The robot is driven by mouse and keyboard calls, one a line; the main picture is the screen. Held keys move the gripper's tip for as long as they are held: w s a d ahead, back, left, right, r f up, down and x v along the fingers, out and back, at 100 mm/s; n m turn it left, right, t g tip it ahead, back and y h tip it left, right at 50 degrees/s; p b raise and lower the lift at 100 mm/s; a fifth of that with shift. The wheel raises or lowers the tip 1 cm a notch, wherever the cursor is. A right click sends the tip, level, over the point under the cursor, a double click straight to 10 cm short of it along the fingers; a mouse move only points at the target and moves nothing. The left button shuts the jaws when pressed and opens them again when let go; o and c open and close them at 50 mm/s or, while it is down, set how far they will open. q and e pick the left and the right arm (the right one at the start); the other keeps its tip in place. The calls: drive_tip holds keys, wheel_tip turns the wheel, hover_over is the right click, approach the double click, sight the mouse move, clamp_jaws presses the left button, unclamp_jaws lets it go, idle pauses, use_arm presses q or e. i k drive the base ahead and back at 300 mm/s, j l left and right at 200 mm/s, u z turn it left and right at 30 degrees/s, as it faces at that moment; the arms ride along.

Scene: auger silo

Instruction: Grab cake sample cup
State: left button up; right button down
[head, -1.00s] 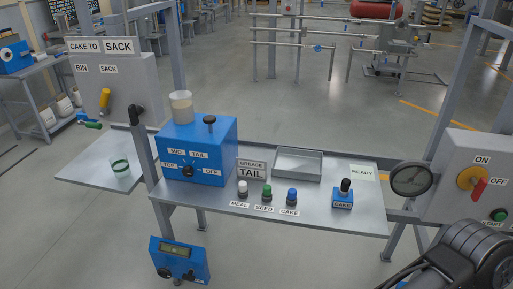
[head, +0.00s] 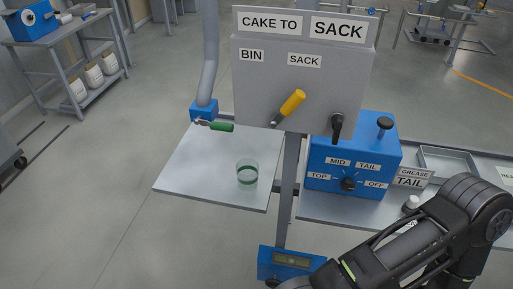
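One of my dark arms comes in from the lower right, in front of the bench, apart from the cup. Its gripper is outside the picture. My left gripper is not in view either.
A pipe with a green-handled valve (head: 218,127) hangs over the shelf's back. The grey CAKE TO SACK box (head: 300,85) with a yellow lever (head: 290,105) stands behind. The blue selector box (head: 352,155) is to the right. A blue display box (head: 290,262) sits below.

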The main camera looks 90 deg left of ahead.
sight(247, 169)
drive_tip(key=k+j, duration=1.55)
drive_tip(key=k, duration=0.1)
